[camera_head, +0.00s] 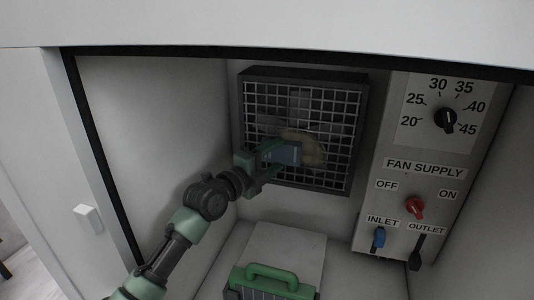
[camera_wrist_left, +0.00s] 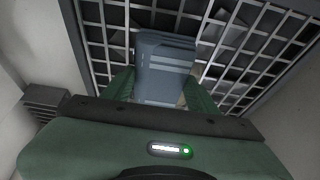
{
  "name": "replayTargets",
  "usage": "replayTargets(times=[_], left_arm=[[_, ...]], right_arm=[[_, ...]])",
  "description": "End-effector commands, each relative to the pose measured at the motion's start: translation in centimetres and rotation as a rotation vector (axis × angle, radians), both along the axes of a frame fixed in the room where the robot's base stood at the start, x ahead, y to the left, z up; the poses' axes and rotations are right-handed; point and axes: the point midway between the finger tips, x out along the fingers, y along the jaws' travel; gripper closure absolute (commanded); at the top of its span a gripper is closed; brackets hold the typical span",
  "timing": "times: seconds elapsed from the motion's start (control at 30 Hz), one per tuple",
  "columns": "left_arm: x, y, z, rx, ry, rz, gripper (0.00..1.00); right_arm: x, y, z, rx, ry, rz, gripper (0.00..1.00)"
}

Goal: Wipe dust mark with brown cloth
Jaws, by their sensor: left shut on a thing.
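My left gripper (camera_head: 268,160) reaches in from the left to the fan grille (camera_head: 342,183). It is shut on a folded, block-like blue-grey cloth (camera_head: 286,152), which looks blue-grey rather than brown. In the left wrist view the cloth (camera_wrist_left: 163,65) stands between the green fingers (camera_wrist_left: 160,92), in front of the grille bars. A tan, roundish dust mark (camera_head: 312,152) shows on the grille just right of and behind the cloth, which partly hides it. I cannot tell whether the cloth touches the grille. My right gripper is not in view.
A control panel (camera_head: 422,180) with a black dial (camera_head: 445,118), red knob (camera_head: 414,207), blue inlet lever (camera_head: 379,238) and black outlet lever (camera_head: 419,250) stands close right of the grille. A green-handled object (camera_head: 272,272) sits below. A white wall (camera_head: 140,130) bounds the left side.

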Motion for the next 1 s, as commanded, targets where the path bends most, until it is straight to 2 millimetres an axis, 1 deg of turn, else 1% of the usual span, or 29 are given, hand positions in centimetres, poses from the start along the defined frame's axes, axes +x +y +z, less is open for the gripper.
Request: replayTargets(times=[0.2, 0.5, 0.77, 1.0], left_arm=[[-0.2, -0.7, 0.1, -0.001, 0.0, -0.001, 0.74], [-0.8, -3.2, 0.1, -0.001, 0.001, 0.0, 0.74], [-1.0, -4.2, 0.0, -0.001, 0.001, 0.0, 0.74], [-1.6, -6.0, 0.1, -0.002, 0.001, -0.002, 0.74]], right_arm=[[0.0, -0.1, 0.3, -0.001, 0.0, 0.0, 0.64], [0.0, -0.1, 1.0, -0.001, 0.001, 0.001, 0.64], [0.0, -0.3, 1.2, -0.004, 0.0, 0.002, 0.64], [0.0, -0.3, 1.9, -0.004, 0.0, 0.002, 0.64]])
